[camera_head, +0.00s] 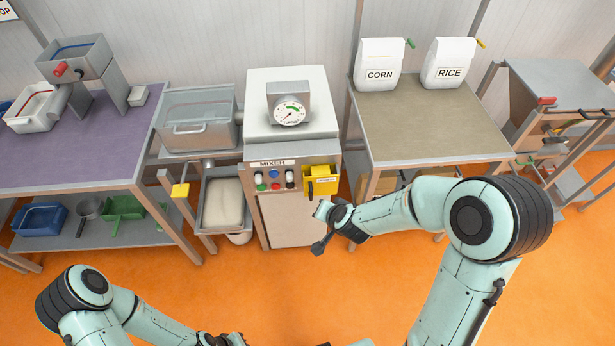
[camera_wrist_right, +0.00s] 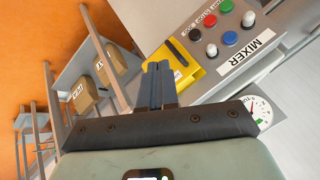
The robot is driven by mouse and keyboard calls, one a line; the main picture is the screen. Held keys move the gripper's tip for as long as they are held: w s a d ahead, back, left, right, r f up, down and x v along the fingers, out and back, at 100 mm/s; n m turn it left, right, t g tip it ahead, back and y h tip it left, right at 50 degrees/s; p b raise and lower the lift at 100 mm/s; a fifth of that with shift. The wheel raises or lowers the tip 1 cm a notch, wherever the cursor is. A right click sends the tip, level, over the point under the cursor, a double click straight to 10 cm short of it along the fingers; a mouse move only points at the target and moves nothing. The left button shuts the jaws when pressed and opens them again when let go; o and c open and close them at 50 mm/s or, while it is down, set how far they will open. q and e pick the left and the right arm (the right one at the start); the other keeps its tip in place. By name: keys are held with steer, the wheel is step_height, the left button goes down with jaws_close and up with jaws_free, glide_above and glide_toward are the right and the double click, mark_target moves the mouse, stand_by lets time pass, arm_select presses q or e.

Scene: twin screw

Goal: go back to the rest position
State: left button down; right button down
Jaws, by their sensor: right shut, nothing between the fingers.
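My right gripper (camera_wrist_right: 160,84) is shut and empty, its two fingers pressed together in the right wrist view. In the head view, the right gripper (camera_head: 320,210) hangs in front of the mixer (camera_head: 290,216), just below its yellow box (camera_head: 321,180). The yellow box (camera_wrist_right: 189,62) shows behind the fingers in the right wrist view, with a dark bar on its front. Contact between fingers and box cannot be made out.
The mixer's buttons (camera_head: 275,179) sit left of the yellow box. A tray of pale material (camera_head: 223,203) stands left of the mixer. The purple table (camera_head: 85,150) is farther left. Corn (camera_head: 379,64) and rice (camera_head: 448,63) bags stand on the right table. Orange floor (camera_head: 270,290) in front is open.

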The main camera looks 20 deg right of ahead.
steer(key=s+a+f+n+g+y, duration=0.1)
steer(key=s+f+g, duration=0.1)
steer(key=s+f, duration=0.45)
steer(key=s+a+f+n+g, duration=0.1)
steer(key=s+f+n+g, duration=0.15)
steer(key=f, duration=0.65)
steer(key=s+a+f+g+y, duration=0.1)
steer(key=s+a+f, duration=0.1)
steer(key=s+f, duration=0.2)
steer(key=s+a+f+n+g+y, duration=0.1)
steer(key=s+a+f+g, duration=0.1)
steer(key=s+f, duration=0.3)
steer(key=s+a, duration=0.1)
steer(key=s, duration=0.3)
steer(key=shift+a+y, duration=0.3)
steer(key=shift+g, duration=0.25)
